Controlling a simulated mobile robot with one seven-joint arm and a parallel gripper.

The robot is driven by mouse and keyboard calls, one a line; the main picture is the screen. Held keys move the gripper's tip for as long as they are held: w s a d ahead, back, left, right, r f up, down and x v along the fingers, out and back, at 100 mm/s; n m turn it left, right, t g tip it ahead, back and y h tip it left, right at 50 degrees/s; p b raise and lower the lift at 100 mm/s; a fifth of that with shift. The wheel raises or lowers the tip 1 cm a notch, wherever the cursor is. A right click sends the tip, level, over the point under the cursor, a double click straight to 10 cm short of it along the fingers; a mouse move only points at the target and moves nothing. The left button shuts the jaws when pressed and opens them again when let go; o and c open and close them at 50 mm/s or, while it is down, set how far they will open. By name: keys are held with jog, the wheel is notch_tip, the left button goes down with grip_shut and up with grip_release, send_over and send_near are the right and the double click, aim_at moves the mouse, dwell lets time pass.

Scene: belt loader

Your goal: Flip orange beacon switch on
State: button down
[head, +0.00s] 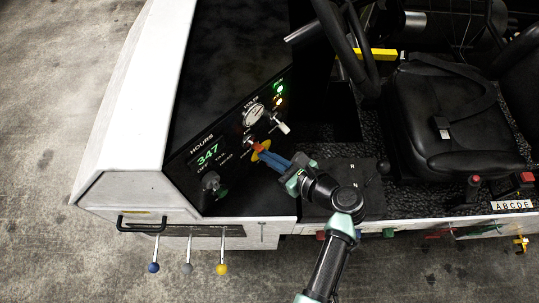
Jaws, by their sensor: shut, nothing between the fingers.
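The dark dashboard panel (232,172) carries the switches. An orange-yellow round piece (265,143) shows at the lower middle of the panel, partly hidden behind my fingers; it may belong to the orange beacon switch. Whether its lever is up or down cannot be seen. My gripper (259,152) is shut and empty, its blue fingers reaching left to the panel, with the tips at or just in front of this piece. Touching or apart cannot be told. A small toggle (249,141) sits just left of the fingertips.
A white-tipped lever (282,127) and the volts gauge (253,117) are above my gripper. A green light (280,88) and an amber light (278,102) glow. The hours display (208,155) and a knob (211,183) are left. A black seat (437,110) stands right.

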jog(key=b+v, duration=0.1)
jog(key=v, duration=0.8)
jog(key=shift+s+d+b, duration=0.2)
jog(key=shift+s+b, duration=0.1)
jog(key=shift+f, duration=0.2)
